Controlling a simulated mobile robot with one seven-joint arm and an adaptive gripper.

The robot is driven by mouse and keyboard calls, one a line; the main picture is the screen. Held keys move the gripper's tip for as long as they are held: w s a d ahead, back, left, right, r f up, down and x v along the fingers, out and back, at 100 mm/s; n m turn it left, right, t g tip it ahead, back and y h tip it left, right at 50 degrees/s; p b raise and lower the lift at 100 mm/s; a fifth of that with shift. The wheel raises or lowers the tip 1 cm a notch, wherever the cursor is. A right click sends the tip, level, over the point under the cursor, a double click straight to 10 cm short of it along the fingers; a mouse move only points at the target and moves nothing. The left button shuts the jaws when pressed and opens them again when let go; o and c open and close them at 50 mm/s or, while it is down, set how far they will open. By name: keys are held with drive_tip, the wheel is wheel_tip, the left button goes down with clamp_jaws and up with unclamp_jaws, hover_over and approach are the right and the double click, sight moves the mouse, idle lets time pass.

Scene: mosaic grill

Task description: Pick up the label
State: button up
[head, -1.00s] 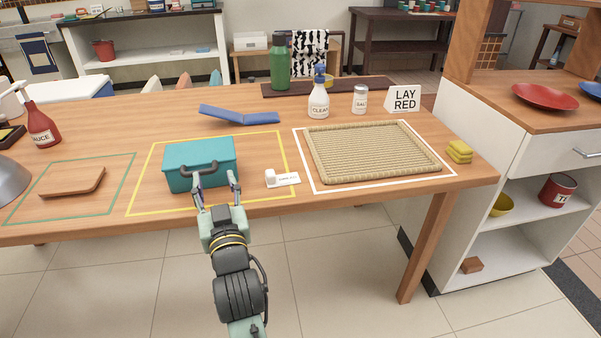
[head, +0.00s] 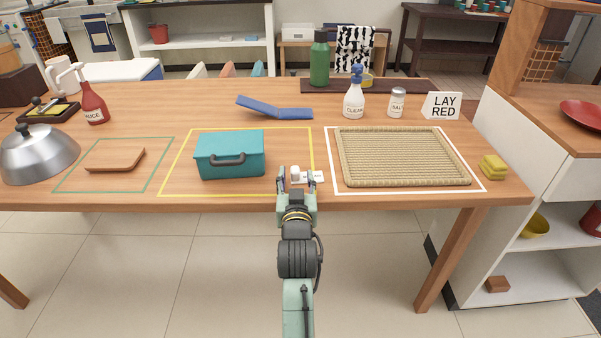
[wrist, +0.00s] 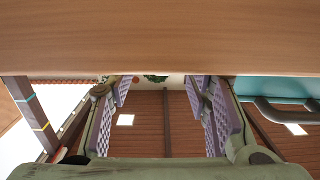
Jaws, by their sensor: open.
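The label (head: 313,178) is a small white tag with dark print, joined to a white block (head: 295,173). It lies on the wooden table near the front edge, between the teal box and the woven tray. My gripper (head: 296,181) is open at the table's front edge, right in front of the label, with its fingers either side of the white block in the picture. I cannot tell whether they touch it. In the wrist view the two purple-padded fingers (wrist: 167,105) are apart with nothing between them, and the label is not visible there.
The teal box (head: 230,150) stands left in a yellow outline. The woven tray (head: 405,183) lies right in a white outline. A blue folded stand (head: 272,111), a spray bottle (head: 353,100) and a salt shaker (head: 396,103) stand behind. The table edge (wrist: 160,68) spans the wrist view.

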sight(295, 173)
drive_tip(key=shift+w+a+r+p, duration=0.1)
drive_tip(key=shift+w+p, duration=0.1)
drive_tip(key=shift+w, duration=0.75)
drive_tip(key=shift+w+a+r+p, duration=0.1)
drive_tip(key=shift+w+p, duration=0.1)
drive_tip(key=shift+w, duration=0.75)
drive_tip(key=shift+c, duration=0.5)
clamp_jaws()
